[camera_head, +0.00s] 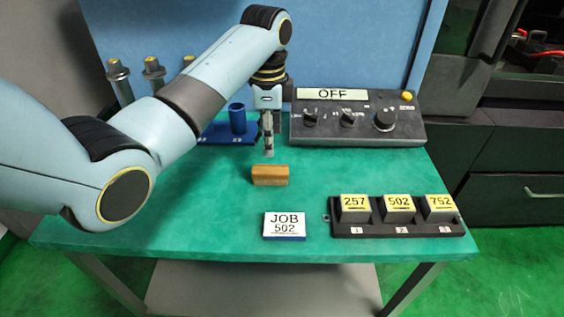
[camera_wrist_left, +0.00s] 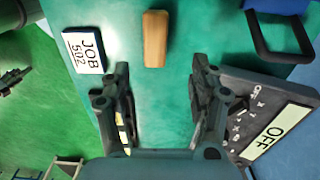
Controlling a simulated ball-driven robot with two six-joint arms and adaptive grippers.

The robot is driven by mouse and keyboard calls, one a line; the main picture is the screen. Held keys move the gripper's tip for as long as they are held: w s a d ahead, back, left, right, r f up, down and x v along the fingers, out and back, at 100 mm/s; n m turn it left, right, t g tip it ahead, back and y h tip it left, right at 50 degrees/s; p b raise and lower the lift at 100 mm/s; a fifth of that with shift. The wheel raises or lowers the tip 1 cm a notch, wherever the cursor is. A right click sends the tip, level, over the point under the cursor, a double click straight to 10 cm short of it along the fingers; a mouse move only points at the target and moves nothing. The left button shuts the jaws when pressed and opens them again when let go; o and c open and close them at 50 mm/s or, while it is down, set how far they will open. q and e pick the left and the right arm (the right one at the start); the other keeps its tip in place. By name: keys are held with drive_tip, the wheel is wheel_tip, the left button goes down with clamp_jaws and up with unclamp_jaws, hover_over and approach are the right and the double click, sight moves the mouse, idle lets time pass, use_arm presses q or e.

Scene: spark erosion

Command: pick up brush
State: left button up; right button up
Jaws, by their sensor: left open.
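The brush (camera_head: 270,175) shows as a small wooden block lying on the green table top (camera_head: 190,210); I cannot make out bristles. It also shows in the left wrist view (camera_wrist_left: 155,40), at the top middle. My left gripper (camera_head: 269,150) points down above the table, just behind the brush in the head view and apart from it. In the left wrist view the two fingers (camera_wrist_left: 162,80) are spread with nothing between them, and the brush is beyond their tips. My right gripper is in neither view.
A JOB 502 card (camera_head: 284,225) lies in front of the brush. A black rack (camera_head: 345,230) with blocks 257, 502 and 752 stands at the right. A control box (camera_head: 350,135) reading OFF and a blue holder (camera_head: 215,132) stand behind. The table's left front is clear.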

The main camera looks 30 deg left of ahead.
sight(270, 169)
use_arm(q)
wheel_tip(270, 169, down, 5)
drive_tip(key=shift+s+f, duration=0.1)
drive_tip(key=shift+f, duration=0.05)
drive_tip(key=f, duration=0.4)
drive_tip(key=shift+s+d+f, duration=0.15)
drive_tip(key=shift+s+f, duration=0.1)
drive_tip(key=shift+f, duration=0.3)
drive_tip(key=shift+c, duration=0.7)
drive_tip(key=c, duration=0.5)
clamp_jaws()
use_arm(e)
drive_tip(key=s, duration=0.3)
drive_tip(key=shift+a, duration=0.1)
